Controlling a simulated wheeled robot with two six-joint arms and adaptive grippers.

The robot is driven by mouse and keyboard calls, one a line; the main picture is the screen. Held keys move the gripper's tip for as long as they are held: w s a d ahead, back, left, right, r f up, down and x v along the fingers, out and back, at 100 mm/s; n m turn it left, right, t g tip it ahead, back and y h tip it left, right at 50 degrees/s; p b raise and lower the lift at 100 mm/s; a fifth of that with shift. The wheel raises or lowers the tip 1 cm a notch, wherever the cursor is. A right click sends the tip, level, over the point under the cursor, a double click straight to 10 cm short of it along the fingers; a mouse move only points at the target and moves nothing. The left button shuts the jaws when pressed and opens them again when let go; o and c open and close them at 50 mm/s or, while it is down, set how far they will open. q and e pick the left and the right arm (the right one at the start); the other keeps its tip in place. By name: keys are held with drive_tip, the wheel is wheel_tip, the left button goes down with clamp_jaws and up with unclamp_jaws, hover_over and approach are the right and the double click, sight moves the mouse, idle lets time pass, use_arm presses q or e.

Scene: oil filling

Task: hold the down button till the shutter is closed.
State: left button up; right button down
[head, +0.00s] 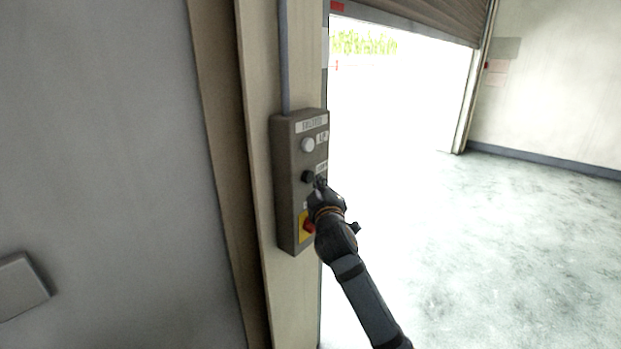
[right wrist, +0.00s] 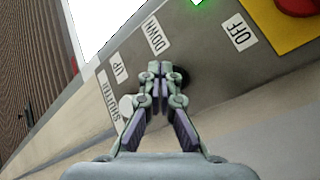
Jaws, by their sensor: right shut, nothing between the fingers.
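The grey control box (head: 288,190) is fixed to a post. It carries a pale upper button (head: 308,144) and a black down button (head: 307,177). My right gripper (head: 320,185) is shut and empty, with its tips close to the black button. In the right wrist view the closed fingertips (right wrist: 161,68) overlap the dark button (right wrist: 181,76), below the DOWN label (right wrist: 154,36). I cannot tell whether they touch or press it. The shutter (head: 430,14) is partly lowered, with a bright opening below it. My left gripper is not in view.
A red stop knob (head: 309,226) on a yellow plate sits low on the box, close to my right gripper; it also shows in the right wrist view (right wrist: 298,5). The floor (head: 500,240) at right is clear.

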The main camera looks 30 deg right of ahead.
drive_tip(key=shift+w+a, duration=0.15)
drive_tip(key=shift+w, duration=0.15)
